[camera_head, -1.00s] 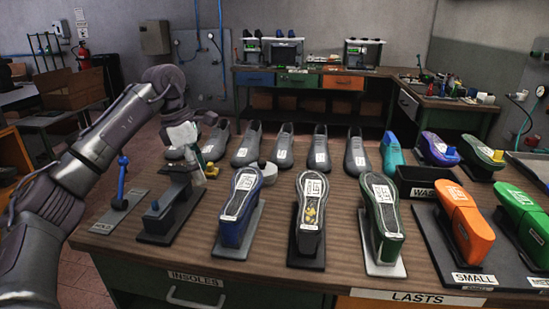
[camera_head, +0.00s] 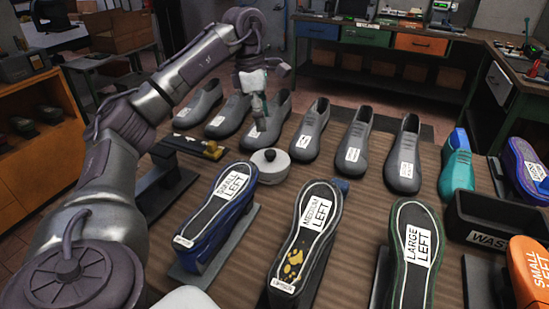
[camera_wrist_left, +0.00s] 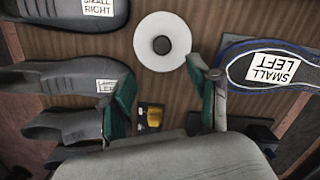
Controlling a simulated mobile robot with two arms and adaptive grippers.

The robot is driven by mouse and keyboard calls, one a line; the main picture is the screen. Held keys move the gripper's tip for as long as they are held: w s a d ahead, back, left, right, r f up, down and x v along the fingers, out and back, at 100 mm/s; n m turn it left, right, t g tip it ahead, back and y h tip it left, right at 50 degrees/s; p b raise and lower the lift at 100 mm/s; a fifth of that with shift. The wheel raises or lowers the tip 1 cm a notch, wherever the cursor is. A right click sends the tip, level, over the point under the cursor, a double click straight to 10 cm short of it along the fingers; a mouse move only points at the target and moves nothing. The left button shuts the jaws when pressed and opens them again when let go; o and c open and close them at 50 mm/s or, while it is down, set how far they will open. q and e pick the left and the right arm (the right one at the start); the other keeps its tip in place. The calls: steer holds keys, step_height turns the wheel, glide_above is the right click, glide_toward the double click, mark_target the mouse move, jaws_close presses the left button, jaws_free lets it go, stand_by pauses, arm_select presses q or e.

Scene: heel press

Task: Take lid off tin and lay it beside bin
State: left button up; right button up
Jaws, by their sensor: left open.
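The tin with its round white lid and black knob (camera_head: 269,165) stands on the wooden bench, behind the blue SMALL LEFT shoe. The lid (camera_wrist_left: 162,41) shows from above in the left wrist view, and it hides the tin's body there. My left gripper (camera_head: 260,108) is above the bench, behind the tin and near the grey shoes. In the wrist view, my left gripper (camera_wrist_left: 160,70) is open and empty, with the lid just beyond its fingertips and apart from them. The black WASTE bin (camera_head: 460,214) is at the right. My right gripper is out of view.
A row of grey shoes (camera_head: 316,130) stands behind the tin. Upturned shoes on stands, including SMALL LEFT (camera_head: 217,212) and MEDIUM LEFT (camera_head: 308,230), fill the front. A small dark holder with a yellow part (camera_head: 212,150) lies left of the tin. Bare wood shows left of the bin.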

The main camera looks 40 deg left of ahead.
arm_select(q)
glide_above(270, 152)
steer(key=a, duration=0.1)
step_height(270, 152, down, 5)
steer(key=shift+s+a+r, duration=0.1)
steer(key=shift+a, duration=0.05)
steer(key=shift+d+f+p, duration=0.1)
steer(key=shift+d+f, duration=0.1)
steer(key=shift+f, duration=0.65)
steer(key=shift+d+f+p, duration=0.15)
steer(key=shift+f, duration=0.75)
steer(key=shift+d+f+p, duration=0.1)
steer(key=shift+d+f, duration=0.1)
steer(key=shift+f, duration=0.65)
steer(key=c, duration=0.9)
